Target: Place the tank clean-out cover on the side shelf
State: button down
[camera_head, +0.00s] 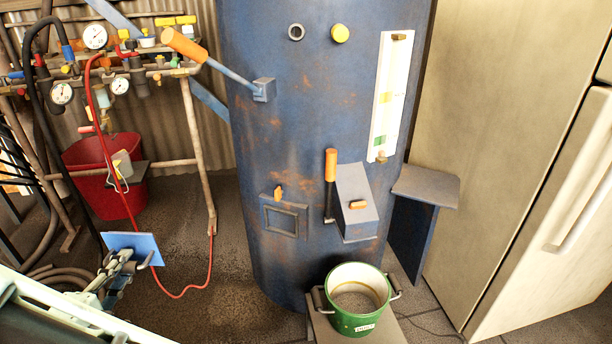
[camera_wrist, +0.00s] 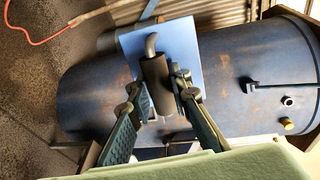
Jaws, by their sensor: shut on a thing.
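The tank clean-out cover is a light blue flat plate (camera_head: 140,247) at the lower left of the head view. In the wrist view, the plate (camera_wrist: 190,50) carries a dark cylindrical handle on a bent grey stem. My gripper (camera_head: 112,280) is shut on that handle, with one finger on each side in the wrist view (camera_wrist: 163,95). The cover is held in the air, left of and apart from the tank. The side shelf (camera_head: 425,186) is a small grey ledge at the tank's right side, with its top bare.
The blue rusty tank (camera_head: 300,150) stands in the middle, with an orange-handled lever (camera_head: 185,45) and a boxy chute. A green bucket (camera_head: 358,325) stands before it. A red bucket and gauge rack with hoses stand left. A pale cabinet (camera_head: 500,120) stands close right of the shelf.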

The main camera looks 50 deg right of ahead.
aim_at(437, 190)
jog(key=k+l+z, duration=0.1)
jog(key=k, duration=0.2)
jog(key=k+l, duration=0.1)
jog(key=k, duration=0.15)
jog(key=k+l+z, duration=0.4)
jog(key=l, duration=0.3)
jog(key=l+z, duration=0.1)
jog(key=l, duration=0.35)
jog(key=i+l+z, duration=0.1)
jog(key=l, duration=0.3)
jog(key=i+l+z, duration=0.1)
jog(key=l, duration=0.25)
jog(key=i+l+z, duration=0.15)
jog(key=i+l, duration=0.1)
jog(key=l, duration=0.1)
